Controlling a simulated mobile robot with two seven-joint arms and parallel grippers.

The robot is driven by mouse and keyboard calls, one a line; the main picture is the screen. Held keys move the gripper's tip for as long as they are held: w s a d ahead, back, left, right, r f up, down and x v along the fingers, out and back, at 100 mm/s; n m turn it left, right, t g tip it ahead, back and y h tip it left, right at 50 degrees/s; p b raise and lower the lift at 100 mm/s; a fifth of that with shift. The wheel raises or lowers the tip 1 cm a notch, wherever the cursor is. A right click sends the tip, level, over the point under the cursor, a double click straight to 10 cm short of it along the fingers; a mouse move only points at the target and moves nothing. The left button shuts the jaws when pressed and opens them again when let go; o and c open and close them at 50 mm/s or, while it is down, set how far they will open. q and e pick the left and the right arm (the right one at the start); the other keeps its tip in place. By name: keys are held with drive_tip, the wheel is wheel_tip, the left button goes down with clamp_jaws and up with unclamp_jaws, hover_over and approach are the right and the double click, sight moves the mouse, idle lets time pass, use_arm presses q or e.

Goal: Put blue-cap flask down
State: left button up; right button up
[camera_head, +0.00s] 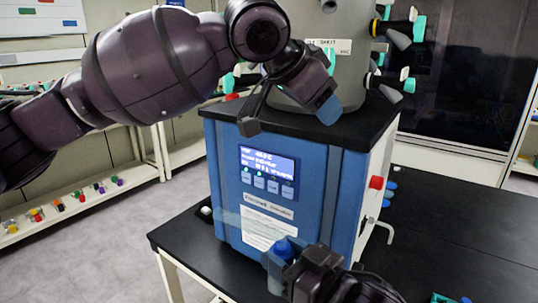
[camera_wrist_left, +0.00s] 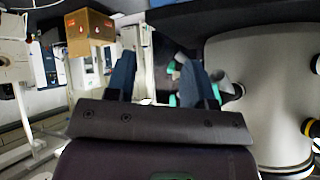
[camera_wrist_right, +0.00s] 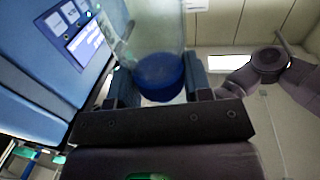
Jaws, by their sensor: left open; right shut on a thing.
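My left gripper (camera_head: 289,118) is open and empty near the drum's ports. Its spread fingers also show in the left wrist view (camera_wrist_left: 160,80).
The blue freeze dryer (camera_head: 225,175) with a lit screen stands on a black table (camera_head: 440,240). A grey drum (camera_head: 350,75) with several teal-and-black valves is on top. Free tabletop lies right of the machine. Shelves (camera_head: 80,205) with small colored items stand behind left.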

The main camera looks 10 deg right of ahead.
use_arm(q)
drive_tip(key=s+a+f+n+g+y, duration=0.4)
drive_tip(key=s+a+f+g+y, duration=0.25)
drive_tip(key=a, duration=0.25)
drive_tip(key=shift+y, duration=0.25)
drive_tip(key=f, duration=0.4)
drive_tip(key=d+f, duration=0.1)
drive_tip(key=f, duration=0.6)
drive_tip(key=shift+s+d+f, duration=0.25)
drive_tip(key=shift+s+f, duration=0.05)
drive_tip(key=shift+f, duration=0.05)
clamp_jaws()
use_arm(e)
drive_tip(key=shift+r, duration=0.1)
drive_tip(key=o, duration=1)
